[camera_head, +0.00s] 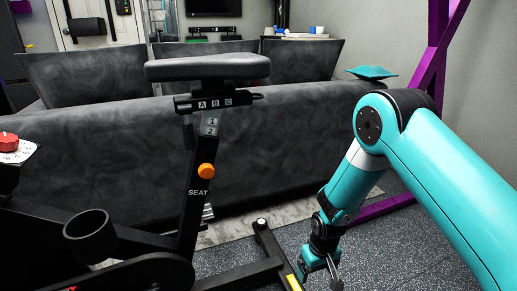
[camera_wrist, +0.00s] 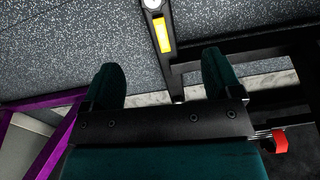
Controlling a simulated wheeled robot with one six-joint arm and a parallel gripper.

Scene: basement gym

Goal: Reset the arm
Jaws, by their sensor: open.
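My gripper (camera_head: 322,270) hangs low at the end of my teal arm, in the lower right of the head view, beside the foot of an exercise bike. In the wrist view my gripper (camera_wrist: 160,82) shows two teal fingers spread wide apart with nothing between them. Behind the gap there is dark speckled floor and part of the bike's base bar (camera_wrist: 158,35) with a yellow label.
The exercise bike, with its seat (camera_head: 207,67) and orange knob (camera_head: 206,171), fills the left and centre. A grey sofa (camera_head: 290,140) stands behind it. A purple frame (camera_head: 437,45) rises at the right. Speckled floor (camera_head: 385,255) lies open right of my gripper.

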